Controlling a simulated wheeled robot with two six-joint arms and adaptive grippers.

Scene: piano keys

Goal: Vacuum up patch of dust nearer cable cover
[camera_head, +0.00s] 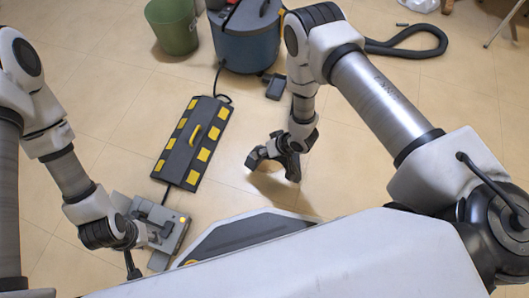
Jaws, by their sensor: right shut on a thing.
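The cable cover (168,172), a dark grey strip with yellow blocks, lies tilted on the tiled floor in the middle. The vacuum (245,48), a blue drum with a dark top, stands behind it; its black hose (418,50) curves across the floor at the upper right. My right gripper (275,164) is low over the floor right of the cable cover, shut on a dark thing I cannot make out. A brownish area (268,186) lies beneath it; I cannot tell whether it is dust or shadow. My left gripper (139,246) is at the grey box; its jaw state is unclear.
A green bucket (174,28) stands left of the vacuum. A small dark block (275,86) lies before the vacuum. The floor at right centre is mostly clear.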

